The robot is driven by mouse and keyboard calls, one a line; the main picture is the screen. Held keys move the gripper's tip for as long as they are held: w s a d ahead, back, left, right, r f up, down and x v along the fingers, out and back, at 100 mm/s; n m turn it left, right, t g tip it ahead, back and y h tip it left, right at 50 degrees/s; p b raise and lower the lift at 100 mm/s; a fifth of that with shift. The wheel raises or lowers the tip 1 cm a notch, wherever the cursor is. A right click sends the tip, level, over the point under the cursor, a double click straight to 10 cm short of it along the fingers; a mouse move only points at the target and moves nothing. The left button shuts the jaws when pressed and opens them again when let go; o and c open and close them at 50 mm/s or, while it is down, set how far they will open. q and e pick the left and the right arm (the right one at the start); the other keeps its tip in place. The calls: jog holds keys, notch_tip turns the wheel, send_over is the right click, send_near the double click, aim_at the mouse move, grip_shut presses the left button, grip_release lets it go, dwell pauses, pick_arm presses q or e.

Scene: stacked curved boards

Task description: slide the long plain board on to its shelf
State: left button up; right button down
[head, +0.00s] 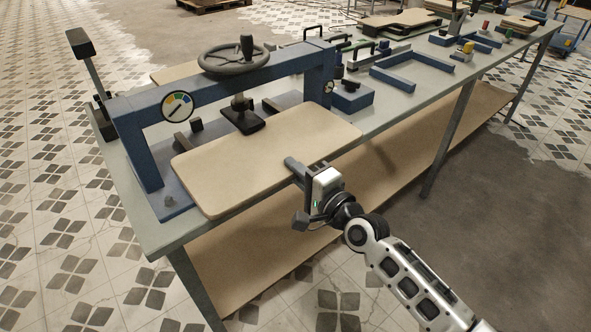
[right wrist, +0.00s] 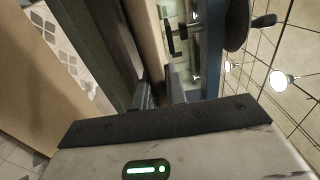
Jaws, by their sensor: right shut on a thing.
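A long plain beige board (head: 265,150) with rounded corners lies flat across the blue press, its near edge jutting past the table's front. My right gripper (head: 303,176) is shut on the board's near edge, right of its middle. In the right wrist view the board's pale edge (right wrist: 147,45) runs up from between the fingers, partly hidden by them. The press's black foot (head: 243,121) is by the board's far edge; I cannot tell whether they touch. A long tan shelf (head: 275,245) runs under the table; I cannot tell if it is the board's shelf. My left gripper is not in view.
The blue press (head: 215,90) has a handwheel (head: 234,57) and gauge (head: 177,106) over the board. Blue fixtures (head: 412,72) and more boards (head: 400,22) stand along the grey table (head: 400,115). Open floor lies in front of the table at right.

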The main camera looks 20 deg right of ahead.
aim_at(269, 146)
jog(key=shift+r, duration=0.15)
jog(key=shift+b+x, duration=0.4)
jog(key=shift+x, duration=1.9)
jog(key=shift+b+x, duration=0.7)
jog(key=shift+x, duration=1.55)
jog(key=shift+f+b, duration=0.6)
jog(key=shift+f, duration=0.1)
jog(key=c, duration=1.5)
grip_release()
jog(key=shift+f, duration=0.1)
jog(key=shift+f, duration=0.2)
